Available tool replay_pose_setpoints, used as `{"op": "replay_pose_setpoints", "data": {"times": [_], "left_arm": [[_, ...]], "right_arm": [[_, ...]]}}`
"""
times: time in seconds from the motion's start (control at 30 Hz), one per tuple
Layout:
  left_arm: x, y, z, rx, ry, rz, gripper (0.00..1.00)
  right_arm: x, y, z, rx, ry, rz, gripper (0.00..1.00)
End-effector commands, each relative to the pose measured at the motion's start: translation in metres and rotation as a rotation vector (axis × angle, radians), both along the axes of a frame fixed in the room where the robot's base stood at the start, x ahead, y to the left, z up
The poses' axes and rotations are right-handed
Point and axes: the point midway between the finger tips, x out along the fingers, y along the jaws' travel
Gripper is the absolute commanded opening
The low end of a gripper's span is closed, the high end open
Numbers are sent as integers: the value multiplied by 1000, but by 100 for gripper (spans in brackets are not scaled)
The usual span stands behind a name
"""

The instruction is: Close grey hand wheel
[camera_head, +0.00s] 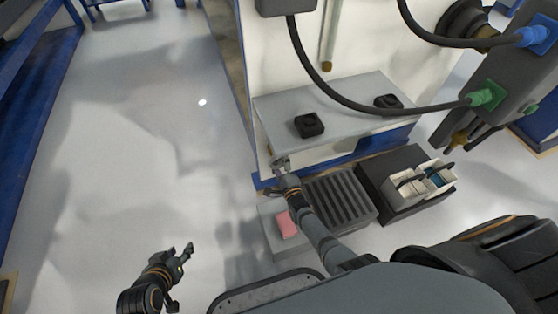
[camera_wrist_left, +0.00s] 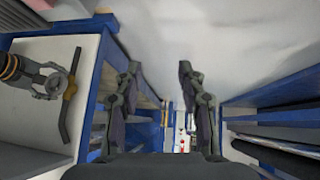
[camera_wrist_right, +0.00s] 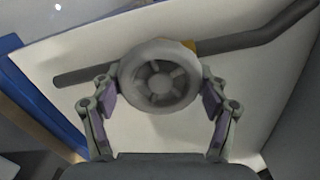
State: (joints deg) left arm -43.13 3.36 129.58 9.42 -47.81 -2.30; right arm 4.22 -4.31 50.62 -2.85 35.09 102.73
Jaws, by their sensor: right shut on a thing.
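The grey hand wheel (camera_wrist_right: 158,75), round with spokes, sits in front of a dark pipe (camera_wrist_right: 255,38) on a pale panel in the right wrist view. My right gripper (camera_wrist_right: 158,92) has a finger on each side of the wheel and is shut on it. In the head view my right gripper (camera_head: 280,164) is at the lower left end of the machine, where the wheel is mostly hidden. My left gripper (camera_head: 186,254) is open and empty over the floor, away from the wheel. Its spread fingers also show in the left wrist view (camera_wrist_left: 158,72).
A grey shelf (camera_head: 350,112) on the machine carries two black blocks. A pink block (camera_head: 287,224), a ribbed dark tray (camera_head: 340,198) and a black platform (camera_head: 395,204) with white containers (camera_head: 422,183) lie beside my right arm. The floor (camera_head: 130,130) at left is clear.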

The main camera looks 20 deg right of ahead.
Motion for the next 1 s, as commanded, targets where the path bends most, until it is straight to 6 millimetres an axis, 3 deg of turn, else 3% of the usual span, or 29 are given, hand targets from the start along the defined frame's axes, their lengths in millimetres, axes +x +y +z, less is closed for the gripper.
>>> {"op": "replay_pose_setpoints", "data": {"times": [0.5, 1.0], "left_arm": [[-19, -2, -13, -5, 77, -5, 40], [-20, -2, -14, -8, 84, -3, 40]], "right_arm": [[0, -1, -1, 326, 12, -1, 43], [0, 0, -2, 390, 15, -2, 43]]}}
